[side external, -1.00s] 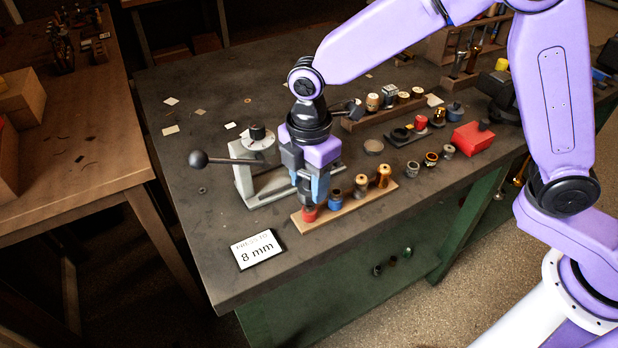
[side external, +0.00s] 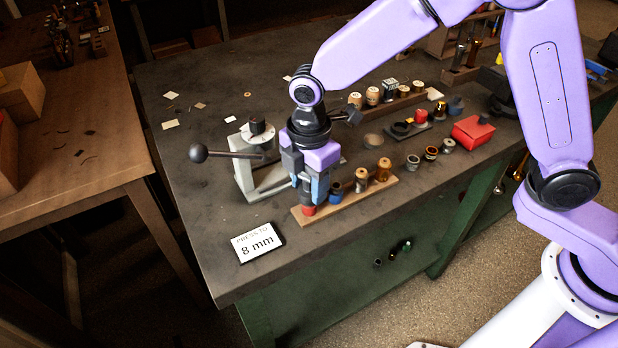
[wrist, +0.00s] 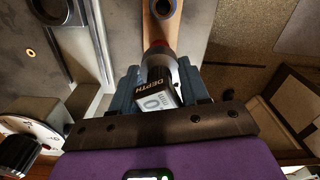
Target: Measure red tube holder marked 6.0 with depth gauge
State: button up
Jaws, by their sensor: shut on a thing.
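The red tube holder (side external: 308,211) stands at the near left end of a wooden strip (side external: 349,204). My gripper (side external: 311,196) is shut on the depth gauge (wrist: 162,88), directly above the red holder. The gauge points down, and its grey nose meets or overlaps the red top; I cannot tell how far it enters. Its label reads "DEPTH", and its display shows a partly hidden "0" and "mm".
A blue holder (side external: 335,191) and brass holders (side external: 361,180) stand close by on the strip. A grey lever press (side external: 255,155) is just left of my gripper. A card (side external: 257,243) reading "8 mm" lies in front. A red box (side external: 473,131) sits farther right.

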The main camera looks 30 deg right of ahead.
jog(key=shift+f, duration=0.75)
jog(key=o, duration=1.6)
jog(key=shift+r, duration=3.5)
jog(key=shift+s+d+r, duration=0.15)
jog(key=shift+s+d, duration=0.05)
jog(key=shift+d, duration=0.05)
jog(key=s+d+m, duration=0.2)
jog(key=s+d, duration=0.5)
jog(key=d, duration=0.1)
jog(key=s+d+r+m, duration=0.1)
jog(key=s+d+m, duration=0.2)
jog(key=s+d, duration=0.5)
jog(key=s+d+m, duration=0.3)
jog(key=s+d, duration=0.4)
jog(key=d, duration=0.1)
jog(key=shift+s+d+r, duration=0.15)
jog(key=shift+s+r, duration=0.25)
